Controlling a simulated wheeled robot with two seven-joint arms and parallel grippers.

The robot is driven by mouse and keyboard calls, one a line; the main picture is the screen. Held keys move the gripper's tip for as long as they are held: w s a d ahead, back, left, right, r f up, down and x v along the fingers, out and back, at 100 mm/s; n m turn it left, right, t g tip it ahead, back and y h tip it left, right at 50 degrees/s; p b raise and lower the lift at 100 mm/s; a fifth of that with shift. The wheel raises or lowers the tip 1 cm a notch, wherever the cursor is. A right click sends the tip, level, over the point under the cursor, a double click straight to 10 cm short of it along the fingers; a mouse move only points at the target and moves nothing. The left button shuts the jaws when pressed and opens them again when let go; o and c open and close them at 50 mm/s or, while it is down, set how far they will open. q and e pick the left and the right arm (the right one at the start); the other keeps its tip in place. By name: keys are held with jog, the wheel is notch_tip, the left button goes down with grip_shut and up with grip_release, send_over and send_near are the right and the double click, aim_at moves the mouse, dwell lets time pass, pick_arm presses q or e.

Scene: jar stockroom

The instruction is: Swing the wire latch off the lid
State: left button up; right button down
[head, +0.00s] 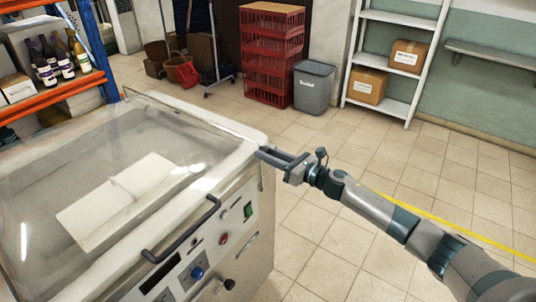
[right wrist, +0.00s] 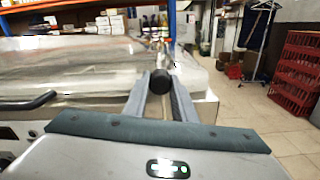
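A wide machine with a clear, domed lid (head: 120,180) fills the left of the head view; the lid is down. My right gripper (head: 268,155) is at the lid's right corner. In the right wrist view, a black round grip (right wrist: 158,82) sits between my right gripper's fingertips (right wrist: 160,80) and fills the gap between them. A metallic piece rises just behind it; I take this to be the wire latch, but its wire is too small to make out. The lid (right wrist: 75,65) also shows there. My left gripper is not in view.
A dark bar handle (head: 180,232) juts from the machine's front, above knobs and buttons. Tiled floor to the right is free. A grey bin (head: 313,90), red crates (head: 271,60) and a white shelf (head: 384,100) with cartons stand well behind. An orange rack with bottles (head: 60,57) is at back left.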

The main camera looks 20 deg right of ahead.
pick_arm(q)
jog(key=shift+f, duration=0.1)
pick_arm(e)
jog(key=shift+d, duration=0.15)
